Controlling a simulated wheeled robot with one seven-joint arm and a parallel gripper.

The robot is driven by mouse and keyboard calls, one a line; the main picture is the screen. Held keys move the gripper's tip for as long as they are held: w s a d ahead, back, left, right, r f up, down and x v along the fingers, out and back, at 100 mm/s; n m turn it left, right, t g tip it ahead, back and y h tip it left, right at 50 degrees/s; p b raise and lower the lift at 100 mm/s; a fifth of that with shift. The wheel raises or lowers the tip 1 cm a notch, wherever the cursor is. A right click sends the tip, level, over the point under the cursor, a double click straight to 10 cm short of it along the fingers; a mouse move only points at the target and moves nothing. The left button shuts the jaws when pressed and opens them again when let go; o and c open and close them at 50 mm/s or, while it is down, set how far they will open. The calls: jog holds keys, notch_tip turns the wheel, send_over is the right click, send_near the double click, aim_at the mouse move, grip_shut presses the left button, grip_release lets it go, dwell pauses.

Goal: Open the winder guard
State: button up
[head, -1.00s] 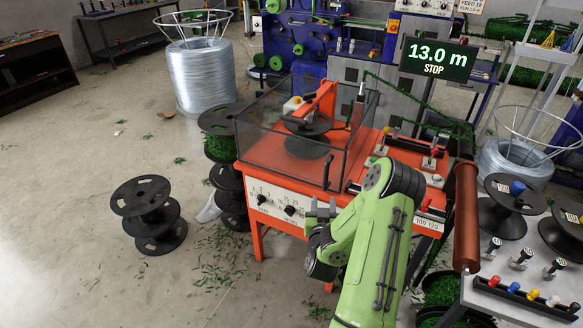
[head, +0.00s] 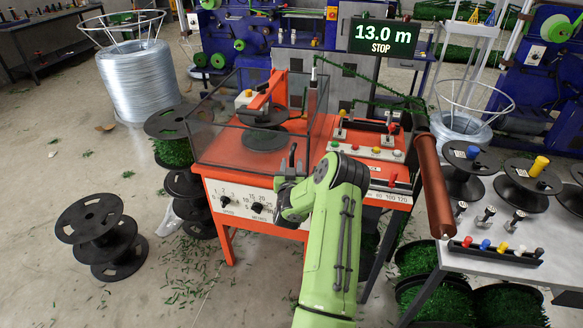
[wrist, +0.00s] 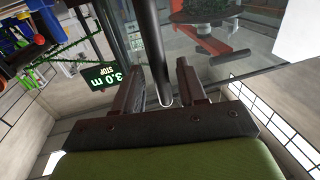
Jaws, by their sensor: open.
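The winder guard (head: 225,147) is a clear box with dark edges on the orange winder table (head: 225,180). It stands around the winder, with a black spool (head: 264,138) and an orange arm inside. My gripper (head: 288,160) is at the guard's front right side, above the dial panel. In the wrist view my gripper (wrist: 162,88) is open, with a dark bar (wrist: 154,50) between its two fingers and a visible gap on either side. The bar's rounded end is near the palm. Clear panel shows beyond it. Contact between bar and fingers cannot be told.
A display (head: 380,37) reads 13.0 m STOP behind the table. A brown roller (head: 435,185) stands at the table's right end, beside a grey bench with spools (head: 527,178). Black spools (head: 103,236) stand on the floor at left. Floor at front left is mostly clear.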

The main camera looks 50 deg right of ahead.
jog(key=shift+x, duration=0.8)
jog(key=shift+c, duration=0.5)
grip_shut()
